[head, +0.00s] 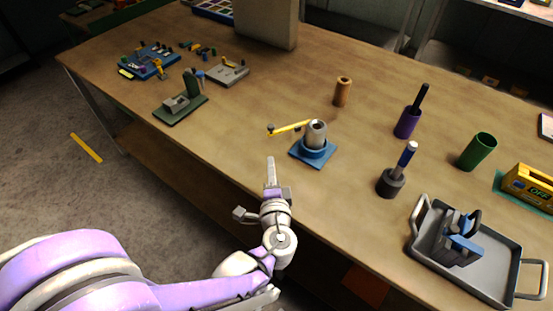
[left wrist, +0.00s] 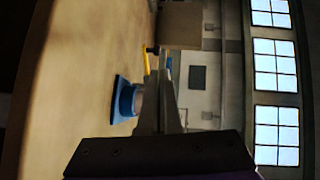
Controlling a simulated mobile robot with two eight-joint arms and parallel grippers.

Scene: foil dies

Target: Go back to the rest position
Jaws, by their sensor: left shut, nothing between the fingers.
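My left gripper (head: 270,165) is shut and empty. In the head view it points away from me over the front edge of the wooden table (head: 225,140), in front of a blue-based stand (head: 313,150) with a grey cylinder (head: 316,131) and a yellow arm (head: 290,127). The left wrist view is turned on its side; the shut fingers (left wrist: 160,90) show in the middle, and the blue base (left wrist: 122,100) is beside them. The gripper appears apart from the stand. My right gripper is in neither view.
A grey tray (head: 417,246) holding a blue and grey block tool (head: 458,238) is at the right. A dark round holder (head: 390,184), purple cup (head: 407,124), green cup (head: 477,151) and brown cylinder (head: 342,92) stand nearby. Fixtures (head: 180,107) are at the left; the table between is clear.

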